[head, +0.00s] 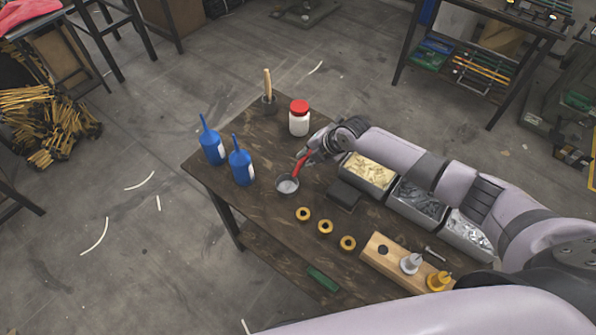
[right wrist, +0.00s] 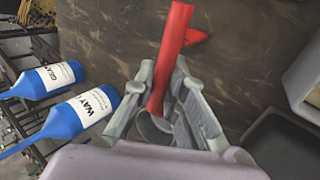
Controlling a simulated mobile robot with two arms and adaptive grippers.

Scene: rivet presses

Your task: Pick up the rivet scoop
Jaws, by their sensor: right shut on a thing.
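The rivet scoop has a red handle and a round grey metal cup (head: 287,185). In the head view it is at the far part of the dark wooden table, with the cup toward the front left. My right gripper (head: 309,153) is shut on the red handle. In the right wrist view the red handle (right wrist: 172,55) runs between the fingers of the right gripper (right wrist: 168,92), and the cup (right wrist: 155,129) is partly hidden behind them. I cannot tell whether the cup touches the table. My left gripper is not in view.
Two blue bottles (head: 240,167) and a red-capped white jar (head: 299,119) stand near the scoop. Metal bins (head: 368,176) of rivets line the right side under my arm. A black block (head: 343,196), yellow rings (head: 325,227) and a wooden fixture (head: 385,262) lie nearer.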

